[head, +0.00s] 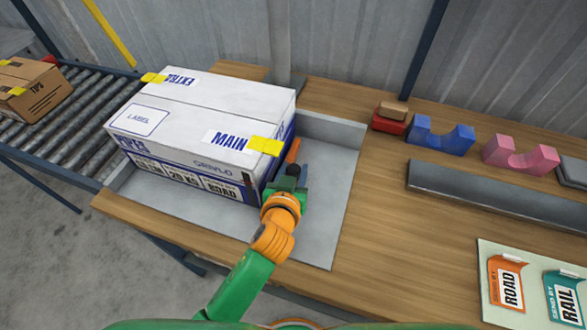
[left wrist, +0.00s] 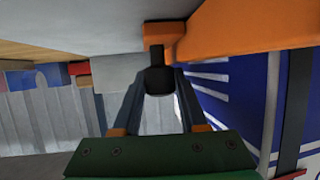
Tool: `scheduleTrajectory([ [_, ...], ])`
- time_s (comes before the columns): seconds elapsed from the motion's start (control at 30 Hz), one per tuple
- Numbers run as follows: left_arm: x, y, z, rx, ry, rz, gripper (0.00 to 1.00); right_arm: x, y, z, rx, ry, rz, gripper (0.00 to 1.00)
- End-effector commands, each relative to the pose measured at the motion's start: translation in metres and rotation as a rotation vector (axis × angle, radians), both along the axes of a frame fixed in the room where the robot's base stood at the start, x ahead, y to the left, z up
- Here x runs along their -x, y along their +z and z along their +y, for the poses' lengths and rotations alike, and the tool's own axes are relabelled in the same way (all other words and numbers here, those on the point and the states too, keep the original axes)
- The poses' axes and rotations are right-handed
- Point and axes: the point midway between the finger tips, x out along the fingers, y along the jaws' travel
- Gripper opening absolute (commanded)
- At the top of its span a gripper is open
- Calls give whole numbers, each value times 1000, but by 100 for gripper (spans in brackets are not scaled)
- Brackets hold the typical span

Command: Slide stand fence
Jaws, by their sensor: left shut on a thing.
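The stand is a grey metal bed (head: 335,185) with a low back wall, set into the wooden bench. A white carton (head: 215,105) with blue printing and yellow tape sits on its left part. An orange fence (head: 293,150) stands along the carton's right side; most of it is hidden in the head view. The left wrist view shows the orange fence (left wrist: 240,30) close up, with a black knob (left wrist: 158,78) on it. My left gripper (head: 291,178) is shut on that knob, its fingers on either side in the left wrist view (left wrist: 160,95). My right gripper is not in view.
A roller conveyor (head: 80,125) with a brown box (head: 30,85) is at the left. Blue (head: 440,137) and pink (head: 520,155) cradles, a red block (head: 389,121) and a grey rail (head: 480,195) are at the right. The bed right of my gripper is clear.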

Motion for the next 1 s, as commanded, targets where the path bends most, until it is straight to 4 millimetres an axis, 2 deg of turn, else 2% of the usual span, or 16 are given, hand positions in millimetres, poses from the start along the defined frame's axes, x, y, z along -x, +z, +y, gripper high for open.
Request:
scheduleTrajectory([
  [0.47,0,0,1,-2,1,-1,0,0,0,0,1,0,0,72],
  [0.63,-3,3,7,0,4,-1,0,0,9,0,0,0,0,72],
  [0.83,-3,1,7,-1,2,-4,0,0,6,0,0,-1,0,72],
  [0.87,-3,1,7,-1,2,-4,50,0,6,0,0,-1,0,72],
  [0.9,-3,1,7,-1,2,-4,54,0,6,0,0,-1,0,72],
  [1.0,-3,1,7,-1,1,-3,54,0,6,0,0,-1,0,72],
])
